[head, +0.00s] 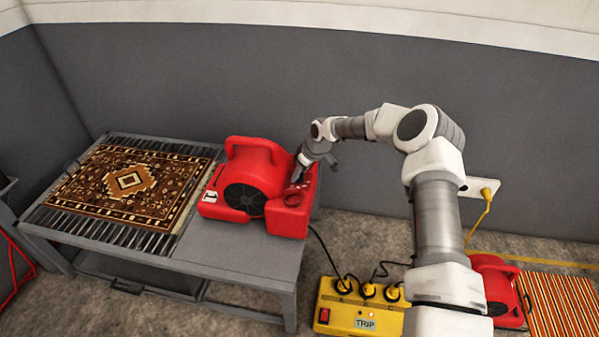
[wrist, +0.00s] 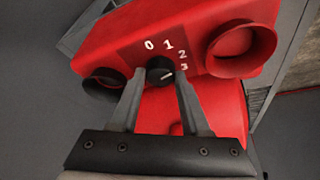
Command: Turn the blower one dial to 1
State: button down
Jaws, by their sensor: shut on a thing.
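A red blower (head: 255,185) stands on the right part of the grey table, with a small white label too small to read. In the wrist view its control face (wrist: 205,45) shows a black round dial (wrist: 160,69) with white numbers 0, 1, 2 and 3 around its upper right. The dial's white mark lies low on its right side, toward the 3 rather than the 1. My gripper (wrist: 160,75) is shut on the dial, one finger on each side. In the head view my gripper (head: 299,173) reaches down to the blower's right end, hiding the dial.
A patterned rug (head: 130,182) lies on the slatted table (head: 240,258) left of the blower. A yellow power box (head: 340,318) marked TRIP, with several plugs, sits on the floor. A second red blower (head: 497,285) and a striped rug (head: 565,305) are at the lower right.

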jog(key=n+b, duration=0.1)
jog(key=n+g+b, duration=0.1)
jog(key=n, duration=0.1)
jog(key=shift+w+f+n+y, duration=0.1)
jog(key=shift+f+n+y, duration=0.05)
jog(key=shift+n+y, duration=0.15)
jog(key=shift+d+n+g+b, duration=0.1)
jog(key=shift+n+g+b, duration=0.7)
jog(key=shift+n, duration=0.6)
jog(key=c, duration=0.7)
grip_release()
jog(key=shift+o, duration=0.2)
jog(key=shift+r, duration=0.2)
jog(key=p+v, duration=0.4)
jog(key=v, duration=1.3)
jog(key=shift+d, duration=0.25)
jog(key=shift+r, duration=0.1)
